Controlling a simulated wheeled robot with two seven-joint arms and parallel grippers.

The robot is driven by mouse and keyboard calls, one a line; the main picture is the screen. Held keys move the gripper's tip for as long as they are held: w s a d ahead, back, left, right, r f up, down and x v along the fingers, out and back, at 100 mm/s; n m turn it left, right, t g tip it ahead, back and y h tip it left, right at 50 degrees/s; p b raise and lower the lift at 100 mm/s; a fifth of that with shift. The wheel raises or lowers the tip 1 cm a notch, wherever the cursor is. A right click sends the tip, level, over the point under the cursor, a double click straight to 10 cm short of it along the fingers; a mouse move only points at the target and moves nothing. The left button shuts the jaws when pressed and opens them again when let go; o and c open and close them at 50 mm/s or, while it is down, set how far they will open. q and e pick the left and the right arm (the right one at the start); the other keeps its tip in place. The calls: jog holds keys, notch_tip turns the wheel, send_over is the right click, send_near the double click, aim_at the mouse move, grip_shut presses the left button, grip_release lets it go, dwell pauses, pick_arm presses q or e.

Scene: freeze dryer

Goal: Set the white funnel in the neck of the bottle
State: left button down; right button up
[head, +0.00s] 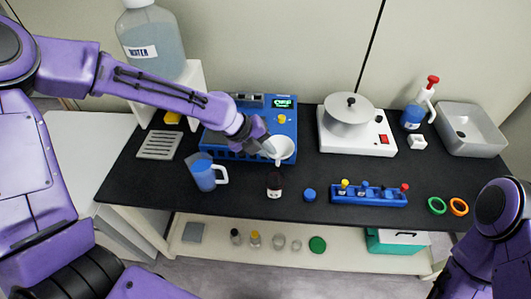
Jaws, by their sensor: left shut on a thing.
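The white funnel (285,146) is held by my left gripper (270,149), which is shut on its side. The funnel's wide mouth faces up and its narrow end points down. It hangs in front of the blue device, above and slightly right of the bottle in the picture. The dark brown bottle (274,187) with a pale label stands upright on the black bench top. The funnel and the bottle look apart. My right arm shows at the lower right, but its gripper is out of the picture.
A blue-filled mug (205,174) stands left of the bottle, and a blue cap (309,194) lies to its right. A blue rack (368,196) with small vials is further right. The blue device (231,149) stands behind. The black bench top (320,170) is clear between the cap and hotplate (352,141).

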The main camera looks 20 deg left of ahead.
aim_at(276, 164)
pick_arm(q)
jog(key=f, duration=0.2)
jog(key=f+p, duration=0.1)
jog(key=shift+a+f, duration=0.35)
jog(key=c, duration=1.2)
grip_release()
jog(key=shift+d, duration=0.1)
jog(key=shift+c, duration=0.2)
jog(key=shift+r, duration=0.1)
